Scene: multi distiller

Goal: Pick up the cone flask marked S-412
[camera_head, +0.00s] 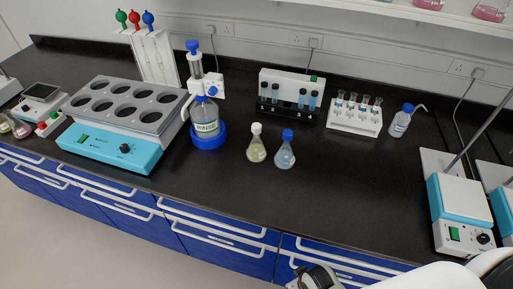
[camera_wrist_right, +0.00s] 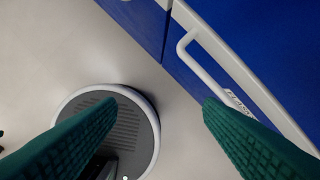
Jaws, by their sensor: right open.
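Two cone flasks stand upright side by side on the black bench in the head view. One has a white cap and pale yellow liquid (camera_head: 256,152). The other has a blue cap and pale blue liquid (camera_head: 285,156). Any marking on them is too small to read, so I cannot tell which is S-412. My right gripper (camera_wrist_right: 160,106) is open and empty, with its green ribbed fingers apart over the floor beside the cabinet front. Part of it shows at the bottom edge of the head view (camera_head: 318,278), below the bench's front edge. My left gripper is not in view.
A RINSE bottle (camera_head: 206,128) in a blue ring stands left of the flasks. A multi-hole heater (camera_head: 110,147) is further left. Behind and right are a vial rack (camera_head: 290,84), tube rack (camera_head: 354,127), wash bottle (camera_head: 401,121) and hotplate stand (camera_head: 459,205). The bench before the flasks is clear. Drawer handles (camera_wrist_right: 200,58) protrude.

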